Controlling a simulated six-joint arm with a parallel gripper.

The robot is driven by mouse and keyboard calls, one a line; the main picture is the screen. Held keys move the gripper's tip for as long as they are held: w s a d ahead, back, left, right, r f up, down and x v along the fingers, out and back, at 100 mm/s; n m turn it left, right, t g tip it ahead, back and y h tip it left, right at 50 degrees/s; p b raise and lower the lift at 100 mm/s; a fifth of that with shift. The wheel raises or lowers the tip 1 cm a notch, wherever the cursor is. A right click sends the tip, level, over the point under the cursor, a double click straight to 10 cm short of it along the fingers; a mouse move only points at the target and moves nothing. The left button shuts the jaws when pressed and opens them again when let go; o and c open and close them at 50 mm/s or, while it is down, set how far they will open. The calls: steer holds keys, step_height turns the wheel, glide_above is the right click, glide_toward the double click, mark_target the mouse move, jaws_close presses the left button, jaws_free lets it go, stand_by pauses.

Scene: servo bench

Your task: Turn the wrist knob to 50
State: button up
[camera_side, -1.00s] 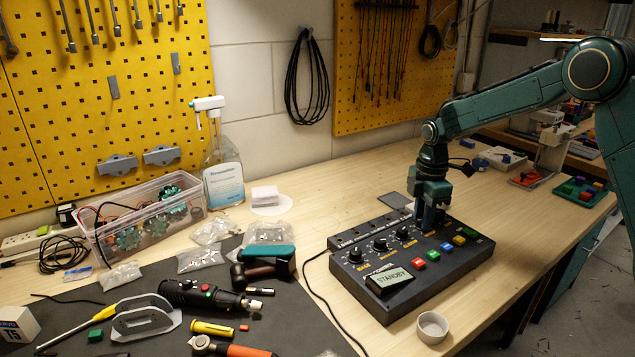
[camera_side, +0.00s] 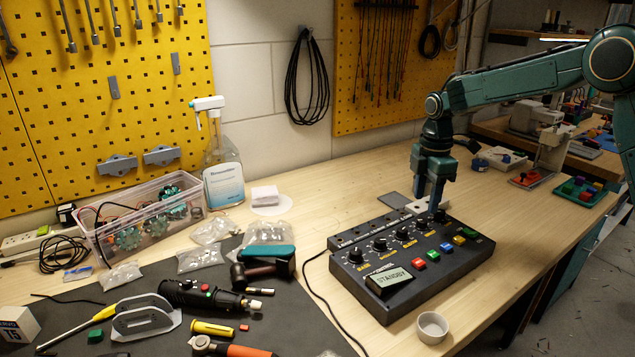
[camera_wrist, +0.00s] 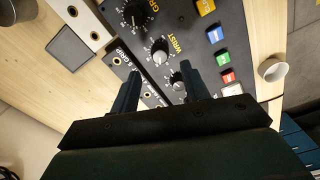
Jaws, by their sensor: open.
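The dark control box (camera_side: 400,270) sits on the bench with a row of black knobs along its back. Its small display (camera_side: 389,281) reads STANDBY. The wrist knob (camera_wrist: 160,51), beside the yellow WRIST label (camera_wrist: 173,43), shows in the wrist view just ahead of my fingertips; its setting is too small to read. In the side view it appears to be the knob (camera_side: 423,225) just below my fingers. My gripper (camera_side: 428,206) is open, pointing down above the box's back right part. In the wrist view my gripper (camera_wrist: 160,72) has its fingers apart with nothing held.
Coloured buttons (camera_side: 432,255) line the box's front, and the GRIP knob (camera_wrist: 133,14) is close to the wrist knob. A white cup (camera_side: 432,327) stands at the box's front corner. A dark pad (camera_side: 394,201) lies behind the box. Bench right of the box is clear.

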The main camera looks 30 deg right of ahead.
mark_target(423, 221)
step_height(423, 221, up, 8)
steer(key=shift+r, duration=0.25)
stand_by(0.5)
steer(key=s+a+r+m+t, duration=0.1)
steer(key=s+a+r+m, duration=0.2)
steer(key=s, duration=0.4)
steer(key=s+a+r+m+t, duration=0.2)
steer(key=s+r+m, duration=0.2)
steer(key=s, duration=0.4)
steer(key=s+a+f+m+t, duration=0.1)
steer(key=s+f+m, duration=0.1)
steer(key=s, duration=0.5)
steer(key=s+a+f+m+t, duration=0.1)
steer(key=s+a+f+m, duration=0.1)
steer(key=s+m, duration=0.3)
steer(key=s, duration=0.3)
steer(key=shift+s+a+f+t, duration=0.25)
steer(key=shift+f+t, duration=0.05)
steer(key=shift+f, duration=0.05)
